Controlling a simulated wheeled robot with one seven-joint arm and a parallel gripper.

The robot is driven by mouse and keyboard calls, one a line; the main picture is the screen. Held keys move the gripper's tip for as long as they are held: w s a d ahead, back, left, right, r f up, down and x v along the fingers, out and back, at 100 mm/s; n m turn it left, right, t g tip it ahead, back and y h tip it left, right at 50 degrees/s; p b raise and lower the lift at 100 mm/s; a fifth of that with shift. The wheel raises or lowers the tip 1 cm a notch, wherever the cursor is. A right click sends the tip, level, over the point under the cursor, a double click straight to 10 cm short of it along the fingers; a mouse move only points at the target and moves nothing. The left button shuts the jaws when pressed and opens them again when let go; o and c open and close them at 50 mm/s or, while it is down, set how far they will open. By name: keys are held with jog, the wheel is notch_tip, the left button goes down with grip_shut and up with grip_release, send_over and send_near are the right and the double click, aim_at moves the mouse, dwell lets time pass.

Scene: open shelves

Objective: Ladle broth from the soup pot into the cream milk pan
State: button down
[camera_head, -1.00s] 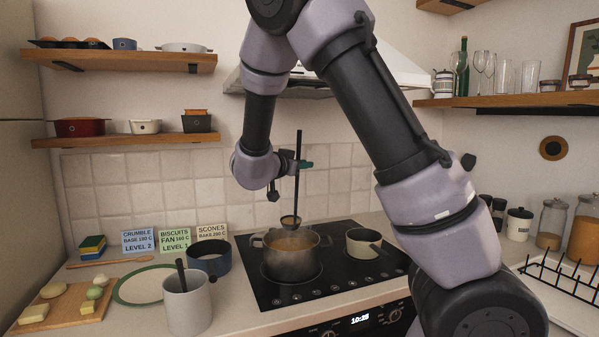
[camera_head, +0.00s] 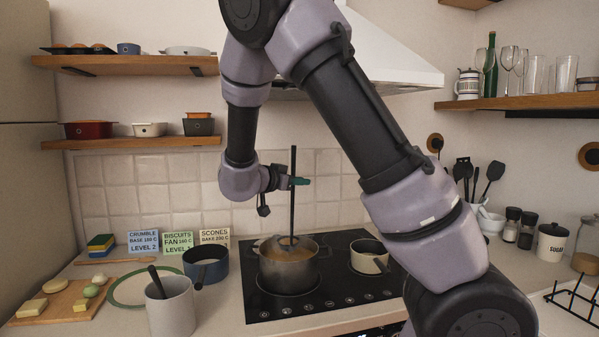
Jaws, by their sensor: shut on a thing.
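The grey soup pot (camera_head: 287,270) stands on the black hob with brownish broth in it. My gripper (camera_head: 293,182) is shut on the upper part of the long dark handle of the ladle (camera_head: 292,212), which hangs nearly upright. The ladle's bowl is down in the pot's mouth, partly hidden by the rim and broth; I cannot tell how full it is.
A dark blue pan (camera_head: 206,266) stands left of the hob. A grey crock (camera_head: 171,307) with a dark utensil, a green-rimmed plate (camera_head: 128,290) and a wooden board (camera_head: 58,302) with food are further left. Recipe cards lean on the tiles (camera_head: 143,241). The range hood hangs above.

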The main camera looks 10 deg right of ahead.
aim_at(294, 166)
jog(key=shift+f, duration=3.35)
jog(key=shift+r, duration=5.3)
